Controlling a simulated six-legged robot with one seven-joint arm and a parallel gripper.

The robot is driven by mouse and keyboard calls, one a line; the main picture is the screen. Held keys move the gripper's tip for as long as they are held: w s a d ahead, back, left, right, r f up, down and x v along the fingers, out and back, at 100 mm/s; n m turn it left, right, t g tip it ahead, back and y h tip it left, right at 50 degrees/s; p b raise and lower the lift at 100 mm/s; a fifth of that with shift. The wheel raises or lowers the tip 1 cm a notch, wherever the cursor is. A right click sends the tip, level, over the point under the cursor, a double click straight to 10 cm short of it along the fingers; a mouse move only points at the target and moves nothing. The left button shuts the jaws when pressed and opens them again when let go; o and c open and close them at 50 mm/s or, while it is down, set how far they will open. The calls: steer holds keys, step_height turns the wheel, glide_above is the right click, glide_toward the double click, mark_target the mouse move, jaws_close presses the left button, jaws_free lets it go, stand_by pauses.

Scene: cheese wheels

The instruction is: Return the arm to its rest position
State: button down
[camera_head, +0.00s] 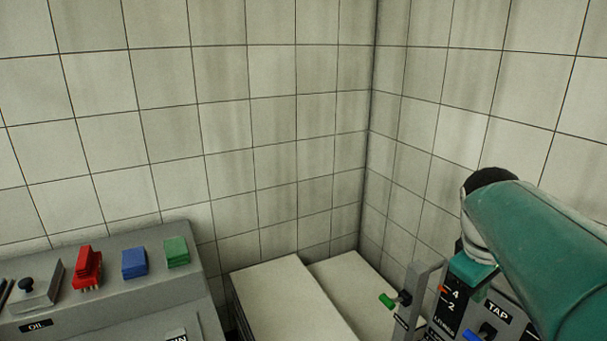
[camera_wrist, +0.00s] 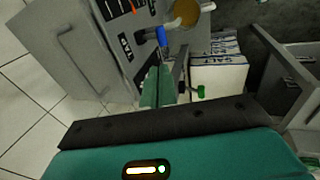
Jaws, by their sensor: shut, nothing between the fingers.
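My teal arm (camera_head: 540,250) reaches in from the right edge in the head view, in front of the tap unit. A small teal part of it shows below the white joint, but my gripper's tips cannot be made out there. In the wrist view my gripper (camera_wrist: 165,72) shows as narrow teal and grey fingers beyond the dark bar. The fingers are together, with nothing held between them. Behind them are the panel with the blue handle (camera_wrist: 161,37) and the green handle (camera_wrist: 200,92).
A grey console (camera_head: 120,295) with red, blue and green blocks stands at left. Pale slabs (camera_head: 290,300) lie in the wall corner. The tap unit (camera_head: 470,310) is at lower right. The wrist view shows a white salt box (camera_wrist: 218,75) and a grey cabinet (camera_wrist: 75,55).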

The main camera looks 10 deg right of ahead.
steer(key=s+a+f+m+t+y, duration=0.1)
steer(key=s+a+f+m+t, duration=0.1)
steer(key=a, duration=0.8)
steer(key=s+a+f+m+t+y, duration=0.1)
steer(key=s+a+f+t+y, duration=0.1)
steer(key=a, duration=0.8)
steer(key=shift+s+a+f+m, duration=0.15)
steer(key=shift+s+f+m, duration=0.25)
steer(key=shift+s+f, duration=0.55)
steer(key=shift+s+r, duration=0.25)
steer(key=shift+s, duration=0.05)
